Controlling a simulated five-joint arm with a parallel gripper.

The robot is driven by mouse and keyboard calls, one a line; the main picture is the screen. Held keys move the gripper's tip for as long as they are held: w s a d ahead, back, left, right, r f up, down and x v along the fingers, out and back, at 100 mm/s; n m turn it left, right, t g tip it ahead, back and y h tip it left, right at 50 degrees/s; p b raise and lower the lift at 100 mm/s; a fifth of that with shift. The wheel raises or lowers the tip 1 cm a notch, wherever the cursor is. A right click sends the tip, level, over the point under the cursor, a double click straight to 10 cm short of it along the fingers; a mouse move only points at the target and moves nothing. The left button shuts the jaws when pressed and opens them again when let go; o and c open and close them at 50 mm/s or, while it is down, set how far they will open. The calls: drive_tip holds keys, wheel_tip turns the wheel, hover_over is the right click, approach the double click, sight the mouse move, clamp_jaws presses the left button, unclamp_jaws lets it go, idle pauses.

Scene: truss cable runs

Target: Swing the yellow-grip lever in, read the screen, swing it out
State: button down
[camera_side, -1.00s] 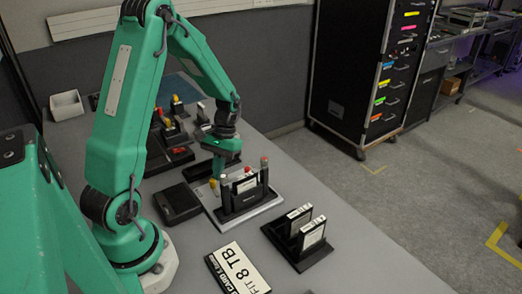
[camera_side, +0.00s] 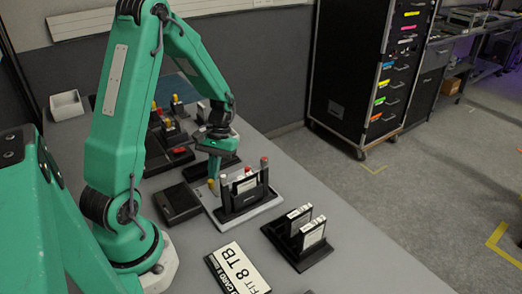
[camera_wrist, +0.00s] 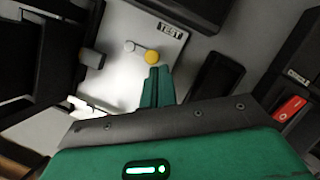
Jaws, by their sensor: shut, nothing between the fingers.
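The yellow grip (camera_wrist: 152,57) of the lever shows as a round knob in the wrist view, on a light plate (camera_wrist: 172,42) marked TEST. In the side view the yellow grip (camera_side: 211,183) is small, at the plate's left corner. My gripper (camera_wrist: 158,72) is shut and empty, its fingertips right beside the yellow grip; I cannot tell if they touch it. In the side view my gripper (camera_side: 214,172) points down by the grip. A dark flat box (camera_side: 178,203) lies left of the plate, perhaps the screen; no reading is legible.
A black holder (camera_side: 240,208) with a drive stands on the plate, near a red-tipped post (camera_side: 264,160). Several red and yellow controls lie behind. Bare table lies at the right.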

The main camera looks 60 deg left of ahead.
drive_tip(key=shift+s+a, duration=0.2)
drive_tip(key=shift+s, duration=0.45)
drive_tip(key=shift+s+n, duration=0.4)
drive_tip(key=shift+n, duration=0.4)
drive_tip(key=shift+s, duration=0.45)
drive_tip(key=shift+w+d, duration=0.15)
drive_tip(key=shift+w, duration=0.05)
